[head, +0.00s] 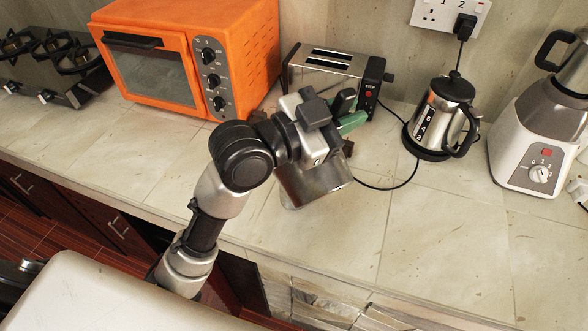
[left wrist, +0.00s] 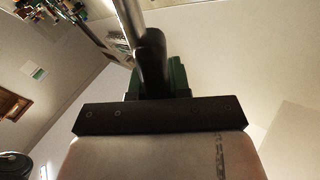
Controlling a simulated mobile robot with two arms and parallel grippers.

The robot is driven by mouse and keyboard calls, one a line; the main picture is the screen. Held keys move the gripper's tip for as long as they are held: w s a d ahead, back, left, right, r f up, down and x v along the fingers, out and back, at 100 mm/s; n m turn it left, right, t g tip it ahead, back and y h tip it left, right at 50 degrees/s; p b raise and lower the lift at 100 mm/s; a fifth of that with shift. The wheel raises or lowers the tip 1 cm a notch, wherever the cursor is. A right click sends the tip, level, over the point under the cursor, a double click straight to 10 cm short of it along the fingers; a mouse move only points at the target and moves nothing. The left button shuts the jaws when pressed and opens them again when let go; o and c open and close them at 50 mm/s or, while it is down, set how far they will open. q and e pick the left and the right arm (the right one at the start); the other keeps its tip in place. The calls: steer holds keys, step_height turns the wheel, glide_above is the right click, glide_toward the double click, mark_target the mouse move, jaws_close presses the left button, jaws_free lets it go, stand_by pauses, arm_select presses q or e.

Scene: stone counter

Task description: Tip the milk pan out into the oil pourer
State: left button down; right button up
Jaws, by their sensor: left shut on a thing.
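My left gripper (head: 340,125) is over the counter in front of the toaster. It is shut on the black handle (left wrist: 152,65) of the milk pan, which shows between the green fingers in the left wrist view. The pan's shiny metal body (head: 312,185) hangs below the gripper in the head view, tilted. Its inside and contents cannot be seen. I cannot make out the oil pourer in either view; the arm, gripper or pan may hide it. My right gripper is not in view.
An orange oven (head: 150,65) and a steel toaster (head: 330,72) stand behind my left arm. A kettle (head: 440,115) and a blender (head: 540,140) stand to the right. A black cord (head: 390,187) lies on the counter (head: 430,230), which is clear at front right.

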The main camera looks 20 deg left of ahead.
arm_select(q)
steer(key=shift+w+a+r+n+p, duration=0.25)
steer(key=shift+w+a+r+n, duration=0.15)
steer(key=shift+w+a, duration=0.2)
steer(key=shift+w+a+r+n+p, duration=0.2)
steer(key=shift+w+a+r+n, duration=0.05)
steer(key=shift+w+a+n, duration=0.3)
stand_by(1.3)
steer(key=shift+n, duration=0.85)
steer(key=shift+w+a+r+p, duration=0.2)
steer(key=shift+w+a, duration=0.6)
steer(key=shift+w+a+r+p, duration=0.15)
steer(key=shift+w+a, duration=0.6)
steer(key=shift+a, duration=0.05)
